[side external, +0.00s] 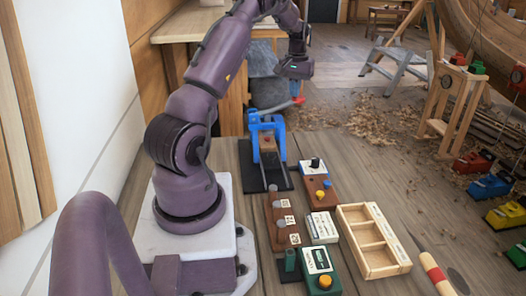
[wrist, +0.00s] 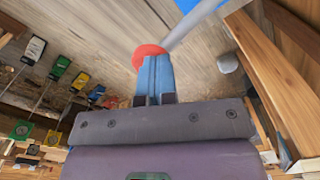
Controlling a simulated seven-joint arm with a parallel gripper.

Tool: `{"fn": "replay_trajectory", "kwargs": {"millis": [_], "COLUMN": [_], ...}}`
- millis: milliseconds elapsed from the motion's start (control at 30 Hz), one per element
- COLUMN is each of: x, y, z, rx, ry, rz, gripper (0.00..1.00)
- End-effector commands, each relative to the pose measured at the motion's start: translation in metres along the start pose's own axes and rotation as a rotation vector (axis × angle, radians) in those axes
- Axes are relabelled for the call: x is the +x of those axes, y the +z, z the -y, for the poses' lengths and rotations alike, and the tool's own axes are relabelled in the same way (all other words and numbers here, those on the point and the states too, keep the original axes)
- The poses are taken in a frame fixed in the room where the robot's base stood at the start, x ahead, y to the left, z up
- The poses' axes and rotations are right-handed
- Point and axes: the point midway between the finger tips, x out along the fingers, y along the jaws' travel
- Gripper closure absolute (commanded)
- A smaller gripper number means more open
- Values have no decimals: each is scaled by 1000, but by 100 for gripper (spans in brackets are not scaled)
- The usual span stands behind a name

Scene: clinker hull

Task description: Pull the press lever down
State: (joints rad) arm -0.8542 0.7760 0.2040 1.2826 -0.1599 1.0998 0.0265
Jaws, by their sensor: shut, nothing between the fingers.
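The press (side external: 279,128) has a blue frame on a dark base at the far end of the bench. Its grey lever (side external: 278,107) sticks out to the right, slightly raised, and ends in a red knob (side external: 299,100). My gripper (side external: 296,74) is above the knob in the side view, with a visible gap. In the wrist view my shut blue fingers (wrist: 154,60) are empty and cover part of the red knob (wrist: 148,49). The grey lever (wrist: 192,22) runs from it to the upper right. I cannot tell the exact gap to the knob there.
A wooden compartment tray (side external: 398,262), a brown block with knobs (side external: 281,225) and a green box with a yellow knob (side external: 319,270) stand on the near bench. A wooden stand (side external: 452,105) is at the right. Space right of the lever is clear.

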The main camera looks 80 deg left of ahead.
Motion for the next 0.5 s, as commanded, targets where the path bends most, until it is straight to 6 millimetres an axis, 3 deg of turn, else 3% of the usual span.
{"fn": "replay_trajectory", "kwargs": {"millis": [500], "x": [-30], "y": [2], "z": [5], "rx": [0], "ry": [0], "rz": [-4], "gripper": [100]}}
